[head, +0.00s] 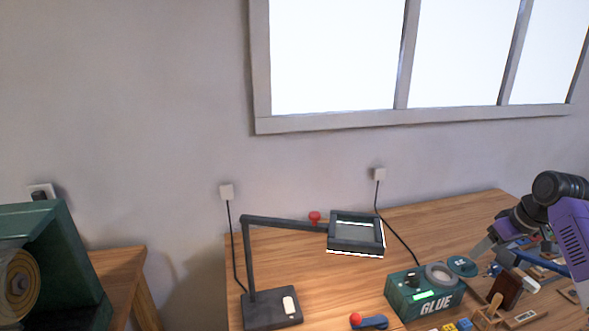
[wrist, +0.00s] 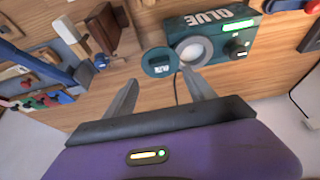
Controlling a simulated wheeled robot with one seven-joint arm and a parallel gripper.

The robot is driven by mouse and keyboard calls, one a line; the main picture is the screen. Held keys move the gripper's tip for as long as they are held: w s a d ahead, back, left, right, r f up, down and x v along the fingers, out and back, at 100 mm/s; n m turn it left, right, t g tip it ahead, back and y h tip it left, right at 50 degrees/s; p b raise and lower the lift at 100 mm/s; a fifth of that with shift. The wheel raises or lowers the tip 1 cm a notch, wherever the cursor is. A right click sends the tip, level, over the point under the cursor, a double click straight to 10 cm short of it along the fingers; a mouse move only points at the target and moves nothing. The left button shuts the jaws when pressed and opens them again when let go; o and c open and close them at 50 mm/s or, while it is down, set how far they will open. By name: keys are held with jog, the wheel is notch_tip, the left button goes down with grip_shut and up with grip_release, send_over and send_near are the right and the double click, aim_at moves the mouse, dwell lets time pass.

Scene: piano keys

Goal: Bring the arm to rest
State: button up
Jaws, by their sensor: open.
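My arm reaches in from the right edge in the head view, over the right part of the wooden table (head: 300,270). My gripper (head: 493,252) points down and to the left, above the tabletop clutter. In the wrist view my gripper (wrist: 160,77) has its two grey fingers spread apart, with nothing between them. A round teal disc (wrist: 159,62) shows just beyond the fingertips in that view. It also shows near the gripper in the head view (head: 461,265).
A green GLUE box (head: 425,298) stands left of the gripper. A black desk lamp (head: 272,309) has its square head (head: 356,234) over the table. Small tools and a brown wooden block (head: 506,290) crowd the right side. A window (head: 335,50) is above.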

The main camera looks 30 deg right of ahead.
jog(key=w+d+r+m+t+h, duration=0.1)
jog(key=w+d+r+t+h, duration=0.25)
jog(key=w+r, duration=0.2)
jog(key=w+a+r+m+t+h, duration=0.1)
jog(key=w+a+r+t, duration=0.1)
jog(key=w+a+t, duration=0.15)
jog(key=w+a+f+m+t+h, duration=0.1)
jog(key=a+f+t, duration=0.1)
jog(key=a, duration=0.9)
jog(key=w+a+f+m+t+h, duration=0.1)
jog(key=a+f+m+t, duration=0.1)
jog(key=a, duration=0.8)
jog(key=s+a+f+t, duration=0.2)
jog(key=s+a+f, duration=0.1)
jog(key=s+a, duration=1.5)
jog(key=s+a+f+n+g+y, duration=0.2)
jog(key=s+a+n+y, duration=0.5)
jog(key=s+a, duration=0.7)
jog(key=s+f, duration=0.1)
jog(key=s, duration=0.3)
jog(key=shift+s+a+f+n+g+y, duration=0.15)
jog(key=shift+s+a+n+g+y, duration=0.15)
jog(key=shift+y, duration=0.05)
